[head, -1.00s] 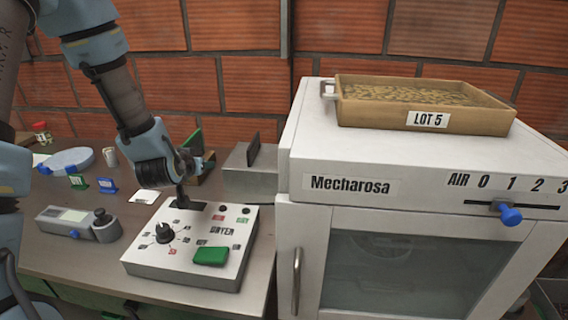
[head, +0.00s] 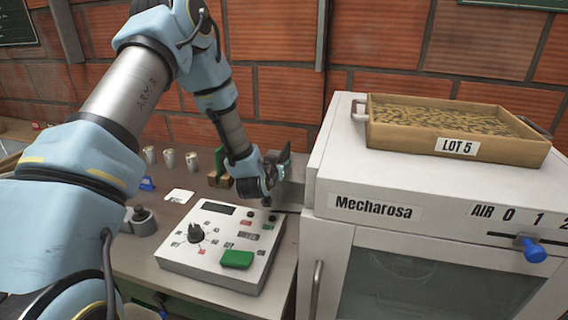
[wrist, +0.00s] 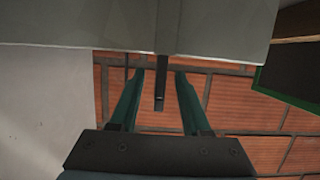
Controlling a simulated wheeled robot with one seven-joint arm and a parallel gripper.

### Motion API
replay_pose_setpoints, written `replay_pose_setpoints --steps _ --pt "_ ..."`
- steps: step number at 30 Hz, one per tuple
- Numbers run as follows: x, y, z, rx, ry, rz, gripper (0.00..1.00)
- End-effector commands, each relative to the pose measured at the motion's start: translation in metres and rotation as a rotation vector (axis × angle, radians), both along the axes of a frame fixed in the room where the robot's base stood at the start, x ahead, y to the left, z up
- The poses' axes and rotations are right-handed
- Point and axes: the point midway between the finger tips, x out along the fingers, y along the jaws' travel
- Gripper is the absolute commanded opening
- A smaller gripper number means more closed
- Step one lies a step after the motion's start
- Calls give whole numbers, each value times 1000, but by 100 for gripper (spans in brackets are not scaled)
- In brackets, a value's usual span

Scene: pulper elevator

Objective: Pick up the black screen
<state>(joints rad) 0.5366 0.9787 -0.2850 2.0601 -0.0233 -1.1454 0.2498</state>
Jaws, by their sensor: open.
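The black screen (head: 284,154) is a thin dark panel standing upright on a grey metal box (head: 290,194) beside the white machine. In the head view my gripper (head: 277,168) is at the panel and hides part of it. In the wrist view the screen (wrist: 160,88) shows edge-on as a narrow dark strip at the grey box. My gripper's two teal fingers (wrist: 158,90) are open, one on each side of the strip, with visible gaps.
The white Mecharosa machine (head: 350,180) stands close on the right, with a LOT 5 tray (head: 500,150) on top. A control panel with a green button (head: 215,262) lies in front. Several cans stand left.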

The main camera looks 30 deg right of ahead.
Motion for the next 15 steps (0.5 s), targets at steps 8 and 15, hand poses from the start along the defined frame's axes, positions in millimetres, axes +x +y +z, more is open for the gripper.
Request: replay_pose_setpoints --steps 8,15 --pt "20 -21 -4 -1 1 0 48" --pt "22 -22 -6 0 0 0 48"
